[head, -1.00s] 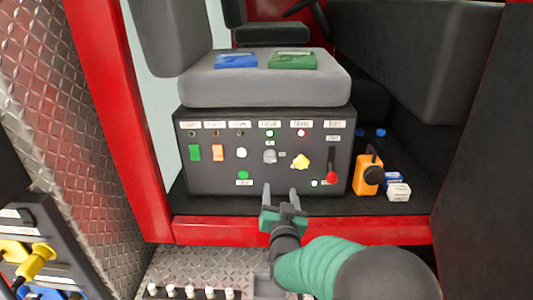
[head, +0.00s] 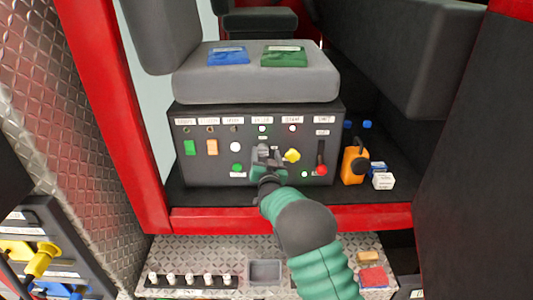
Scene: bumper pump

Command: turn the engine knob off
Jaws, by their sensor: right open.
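The black control panel (head: 205,170) stands below the grey seat. It has labelled switches, buttons and knobs. The grey engine knob (head: 263,149) sits in the middle column under the engine label (head: 262,120), and my gripper partly hides it. A small light (head: 262,129) above it looks white. My right gripper (head: 266,154) is open at the knob, with its fingers around or just in front of it; I cannot tell whether they touch. My left gripper is not in view.
A yellow knob (head: 292,155) is close on the right, and a red-tipped lever (head: 321,169) further right. A white button (head: 235,147) and green button (head: 237,168) are on the left. An orange device (head: 354,166) stands beside the panel. A red sill (head: 190,221) runs below.

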